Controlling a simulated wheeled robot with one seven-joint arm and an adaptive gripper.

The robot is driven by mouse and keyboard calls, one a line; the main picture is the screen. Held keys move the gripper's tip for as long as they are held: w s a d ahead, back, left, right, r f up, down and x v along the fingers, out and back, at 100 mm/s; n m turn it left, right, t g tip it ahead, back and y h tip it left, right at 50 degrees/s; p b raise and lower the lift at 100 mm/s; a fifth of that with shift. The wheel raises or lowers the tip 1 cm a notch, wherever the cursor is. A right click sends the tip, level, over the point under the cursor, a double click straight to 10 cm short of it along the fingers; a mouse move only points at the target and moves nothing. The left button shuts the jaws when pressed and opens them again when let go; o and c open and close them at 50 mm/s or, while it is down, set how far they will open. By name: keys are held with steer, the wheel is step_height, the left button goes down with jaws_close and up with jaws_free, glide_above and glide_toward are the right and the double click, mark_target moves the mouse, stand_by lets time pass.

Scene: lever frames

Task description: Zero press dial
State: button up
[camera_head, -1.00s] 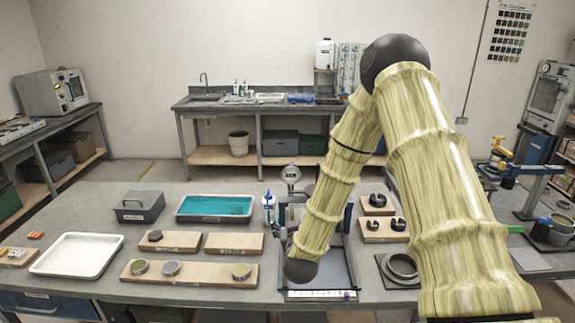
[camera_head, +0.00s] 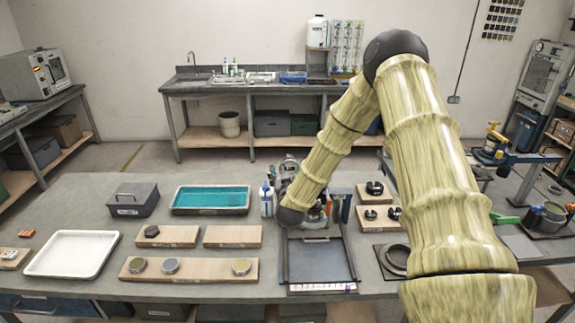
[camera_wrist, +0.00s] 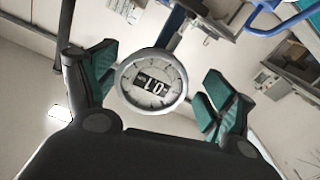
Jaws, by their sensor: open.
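The press dial (camera_wrist: 151,82) is a round white gauge with a grey rim and a small dark digital display in its middle. In the wrist view it lies between the two green-padded fingers of my gripper (camera_wrist: 160,88), which is open. I cannot tell how far beyond the fingertips the dial is. The dial cannot be made out clearly there.
A white and blue bottle (camera_head: 266,199) stands close left of my wrist. Left of it are a teal-lined tray (camera_head: 210,211), a grey box (camera_head: 132,199), wooden boards (camera_head: 188,280) with round parts and a white tray (camera_head: 73,254). A ring part (camera_head: 395,258) lies right of the press.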

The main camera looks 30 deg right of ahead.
steer(key=shift+w+d+r, duration=0.15)
steer(key=shift+d+r, duration=0.05)
steer(key=shift+d, duration=0.1)
steer(key=shift+s+d+r, duration=0.2)
steer(key=shift+s+r, duration=0.1)
steer(key=shift+s, duration=0.1)
steer(key=shift+w+a+f, duration=0.15)
steer(key=shift+w+f, duration=0.2)
steer(key=shift+w, duration=0.15)
steer(key=shift+c, duration=0.2)
steer(key=shift+s+r, duration=0.15)
steer(key=shift+s, duration=0.05)
steer(key=c, duration=1)
steer(key=shift+n+b, duration=0.35)
steer(key=shift+n, duration=0.35)
steer(key=shift+n+b, duration=1.25)
steer(key=shift+n, duration=0.55)
